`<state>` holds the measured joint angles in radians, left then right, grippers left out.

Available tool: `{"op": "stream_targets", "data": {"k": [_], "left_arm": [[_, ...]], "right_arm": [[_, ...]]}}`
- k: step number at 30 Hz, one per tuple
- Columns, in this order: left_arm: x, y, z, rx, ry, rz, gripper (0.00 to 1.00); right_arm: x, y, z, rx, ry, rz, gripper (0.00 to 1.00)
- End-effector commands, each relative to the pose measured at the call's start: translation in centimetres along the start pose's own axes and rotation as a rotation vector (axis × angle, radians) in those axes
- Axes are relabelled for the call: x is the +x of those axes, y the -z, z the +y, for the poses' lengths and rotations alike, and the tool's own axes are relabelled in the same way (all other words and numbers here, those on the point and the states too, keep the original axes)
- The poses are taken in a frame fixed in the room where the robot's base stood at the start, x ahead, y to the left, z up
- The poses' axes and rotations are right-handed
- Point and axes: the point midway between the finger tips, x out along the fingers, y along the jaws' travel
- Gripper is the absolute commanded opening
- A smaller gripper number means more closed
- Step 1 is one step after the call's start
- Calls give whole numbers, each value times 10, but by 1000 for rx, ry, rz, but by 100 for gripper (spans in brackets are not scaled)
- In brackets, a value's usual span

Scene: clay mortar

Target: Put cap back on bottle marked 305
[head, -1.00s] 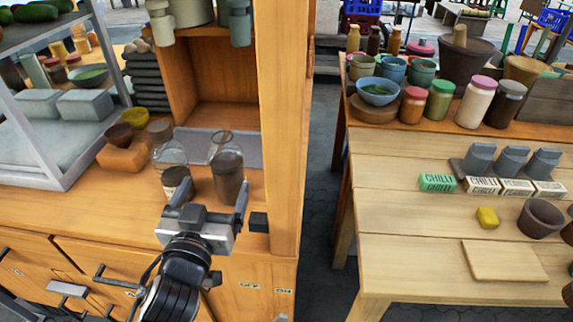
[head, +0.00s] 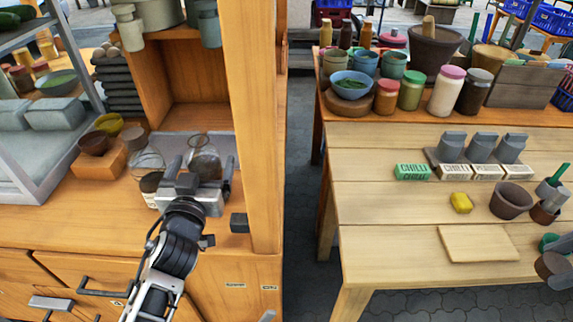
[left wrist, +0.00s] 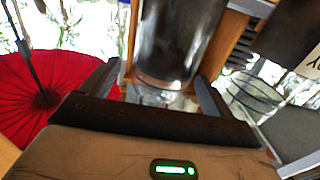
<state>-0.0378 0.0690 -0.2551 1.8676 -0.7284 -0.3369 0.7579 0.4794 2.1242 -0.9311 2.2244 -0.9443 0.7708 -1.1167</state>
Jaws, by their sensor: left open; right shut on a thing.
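Two clear glass bottles stand on the left wooden counter in the head view. The left bottle (head: 147,161) has dark contents low down and a pale label; no number is readable. The right bottle (head: 205,160) is largely hidden behind my left gripper (head: 203,171). My left gripper is open, its fingers reaching toward the right bottle. In the left wrist view, a dark-filled glass container (left wrist: 180,40) shows between the open fingers (left wrist: 165,90), contact unclear. No cap can be identified with certainty.
A wooden post (head: 264,130) stands close to the right of my left gripper. Bowls on a wooden block (head: 99,163) stand left of the bottles. Across a gap, a light wooden table (head: 385,215) holds jars, chilli boxes and a board (head: 478,243).

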Motion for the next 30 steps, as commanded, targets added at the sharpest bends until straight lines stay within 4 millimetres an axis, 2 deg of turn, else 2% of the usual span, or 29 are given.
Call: {"op": "stream_targets", "data": {"k": [3,7,19,20,25,27,30], "left_arm": [[20,-2,-4,3,1,1,87],[35,-2,-3,0,0,1,87],[38,-3,-2,0,0,0,87],[38,-3,-2,0,0,0,82],[38,-3,-2,-1,0,0,35],[38,-2,-2,-1,0,3,24],[38,-2,-2,-1,0,3,24]], "right_arm": [[-3,-1,0,0,0,0,19],[-4,-2,0,0,0,0,19],[-4,-2,0,0,0,0,19],[-4,-2,0,0,0,0,19],[-4,-2,0,0,0,0,19],[-4,-2,0,0,0,0,19],[-4,-2,0,0,0,0,19]]}}
